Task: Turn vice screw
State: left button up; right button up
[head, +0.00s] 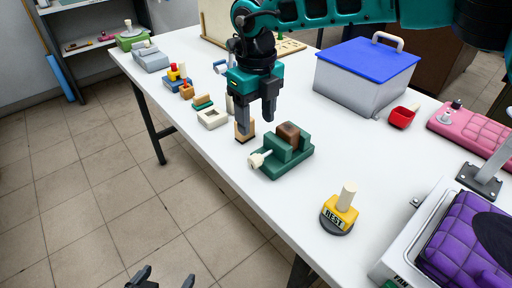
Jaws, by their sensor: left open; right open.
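A green vice (284,158) sits on the white table with a brown block (288,131) between its jaws. Its cream screw handle (259,159) sticks out on the left side, towards the table edge. My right gripper (256,128) hangs fingers down, just behind and above the screw handle. It is open with nothing visible between its fingers, and looks apart from the vice. My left gripper (166,279) is low at the bottom edge, over the floor and away from the table. Its fingers are spread and empty, and most of it is cut off.
A yellow "BEST" stamp-like piece (341,212) stands in front of the vice. The white table (240,180) is clear left of the yellow piece.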

aim_at(257, 156)
notch_tip(257, 156, down, 10)
jog(key=shift+r, duration=0.2)
jog(key=shift+f, duration=0.5)
jog(key=c, duration=1.1)
jog(key=shift+o, duration=0.2)
jog(key=shift+d+t, duration=0.1)
jog(key=shift+t, duration=0.2)
